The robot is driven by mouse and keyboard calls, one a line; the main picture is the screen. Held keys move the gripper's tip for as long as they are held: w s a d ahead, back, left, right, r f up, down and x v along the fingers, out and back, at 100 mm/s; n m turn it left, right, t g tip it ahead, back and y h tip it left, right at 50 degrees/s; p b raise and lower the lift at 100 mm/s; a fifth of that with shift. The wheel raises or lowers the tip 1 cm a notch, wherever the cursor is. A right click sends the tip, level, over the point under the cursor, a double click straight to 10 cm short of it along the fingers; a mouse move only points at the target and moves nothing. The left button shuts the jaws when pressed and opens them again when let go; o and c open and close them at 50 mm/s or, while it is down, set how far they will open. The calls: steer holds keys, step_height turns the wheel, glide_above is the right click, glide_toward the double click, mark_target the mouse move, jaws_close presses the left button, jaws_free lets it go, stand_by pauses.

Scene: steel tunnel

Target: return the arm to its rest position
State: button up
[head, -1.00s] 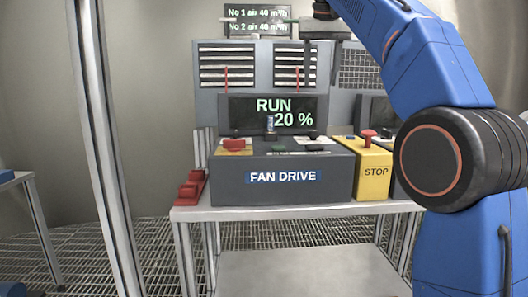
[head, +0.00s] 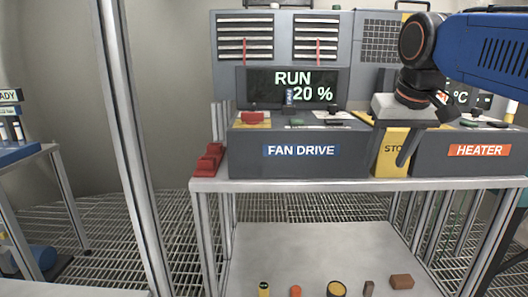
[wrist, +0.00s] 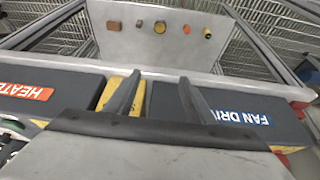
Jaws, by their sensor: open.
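My blue arm (head: 490,55) reaches in from the upper right in the head view, its forearm about level. My gripper (head: 404,150) hangs at its end, fingers down, in front of the yellow STOP box (head: 391,160) and partly hiding it. In the wrist view my gripper (wrist: 160,77) shows two dark fingers spread apart with nothing between them. The grey FAN DRIVE box (head: 300,165) stands left of the gripper and the grey HEATER box (head: 455,165) right of it. I cannot tell whether the gripper touches anything.
A lower shelf (head: 310,250) holds several small items, among them a brown block (head: 402,282). A red part (head: 208,160) sits at the bench's left end. A metal post (head: 135,150) stands at left. A side table (head: 30,153) is farther left.

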steer(key=s+f, duration=0.8)
steer(key=f, duration=0.5)
steer(key=s+d+f, duration=0.1)
steer(key=s+f, duration=0.7)
steer(key=f, duration=0.5)
steer(key=shift+s+d+f, duration=0.3)
steer(key=shift+s+f, duration=0.05)
steer(key=shift+s, duration=0.05)
